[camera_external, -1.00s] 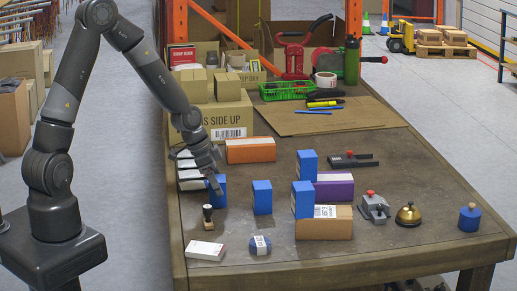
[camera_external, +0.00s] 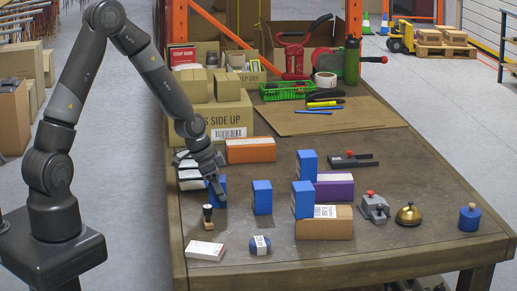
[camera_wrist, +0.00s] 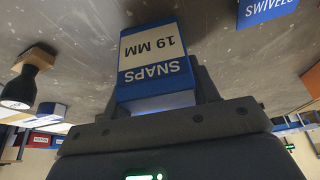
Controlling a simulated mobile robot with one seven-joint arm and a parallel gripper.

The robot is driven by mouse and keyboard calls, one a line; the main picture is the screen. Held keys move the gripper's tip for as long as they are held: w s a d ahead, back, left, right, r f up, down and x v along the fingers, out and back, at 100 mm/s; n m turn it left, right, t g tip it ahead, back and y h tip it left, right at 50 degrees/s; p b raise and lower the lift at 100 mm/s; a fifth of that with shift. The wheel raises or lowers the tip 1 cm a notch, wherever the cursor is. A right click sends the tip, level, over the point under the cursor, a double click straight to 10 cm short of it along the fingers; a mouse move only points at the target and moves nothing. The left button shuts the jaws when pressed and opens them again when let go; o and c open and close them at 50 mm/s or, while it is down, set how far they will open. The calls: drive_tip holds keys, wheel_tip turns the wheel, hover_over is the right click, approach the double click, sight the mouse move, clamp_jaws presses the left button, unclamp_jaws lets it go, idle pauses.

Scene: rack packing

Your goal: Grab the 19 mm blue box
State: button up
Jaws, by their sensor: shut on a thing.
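The blue box (camera_wrist: 154,64) fills the middle of the wrist view; its white label reads "SNAPS 19 MM". My gripper (camera_wrist: 160,95) is shut on it, with a dark finger on each side. In the external view my gripper (camera_external: 213,177) points down over the left part of the table, and the same blue box (camera_external: 217,191) shows partly behind its fingers. The box stands upright. I cannot tell whether its bottom touches the table.
Another blue box (camera_external: 262,197) stands just to the right. A dark-handled stamp (camera_external: 208,222) stands close in front. An orange box (camera_external: 250,150) lies behind. Two more blue boxes (camera_external: 302,200) stand by a brown carton (camera_external: 325,225) and a purple box (camera_external: 335,188).

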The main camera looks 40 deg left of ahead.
drive_tip(key=shift+c, duration=1.1)
drive_tip(key=shift+r, duration=0.1)
